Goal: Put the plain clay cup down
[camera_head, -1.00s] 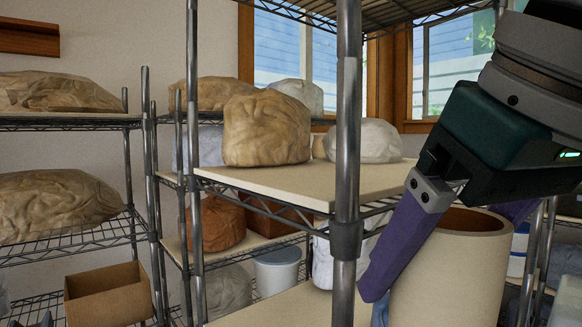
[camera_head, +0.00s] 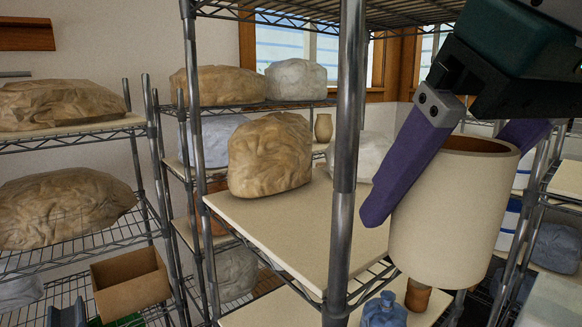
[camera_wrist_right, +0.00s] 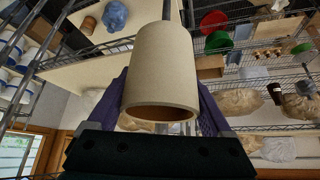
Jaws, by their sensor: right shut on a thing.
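The plain clay cup (camera_head: 446,222) is a cream cylinder with a brown inside, held upright at the right of the head view. My right gripper (camera_head: 440,200) is shut on it, with one purple finger on its left side and the other behind its right side. The cup also fills the middle of the right wrist view (camera_wrist_right: 160,75), between the purple fingers (camera_wrist_right: 162,95). In the head view it hangs in front of the shelf's right end, and its base looks clear of the boards. My left gripper is not in view.
A steel post (camera_head: 345,150) stands just left of the finger. The cream shelf board (camera_head: 290,225) behind it carries a wrapped brown bundle (camera_head: 270,155) at its left, with bare room in front. A blue bottle (camera_head: 383,311) and a small brown jar (camera_head: 417,295) stand on the board below.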

